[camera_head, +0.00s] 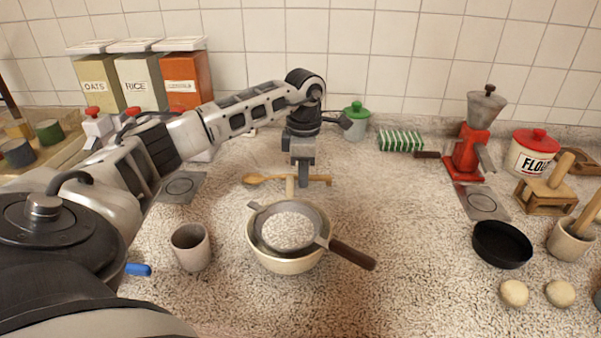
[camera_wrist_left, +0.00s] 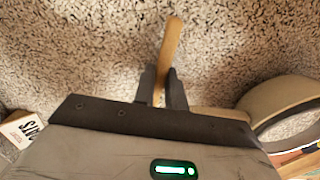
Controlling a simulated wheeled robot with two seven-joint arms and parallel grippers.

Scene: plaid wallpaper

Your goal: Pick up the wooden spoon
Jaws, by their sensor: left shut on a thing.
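The wooden spoon (camera_head: 254,179) lies crosswise behind the bowl in the head view, its head to the left and its handle end to the right. My left gripper (camera_head: 303,180) points down over it and is shut on its handle. In the left wrist view the spoon's handle (camera_wrist_left: 172,42) passes between the two fingers (camera_wrist_left: 164,88) and sticks out beyond them. The spoon's head is not visible in that view. Whether the spoon touches the counter or hangs just above it, I cannot tell. My right gripper is not in view.
A cream bowl (camera_head: 264,262) with a dark-handled sieve (camera_head: 321,240) stands just in front of the spoon. A grey cup (camera_head: 191,249) stands at left. A black pan (camera_head: 502,245) and red grinder (camera_head: 468,150) are at right. The counter right of the spoon is clear.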

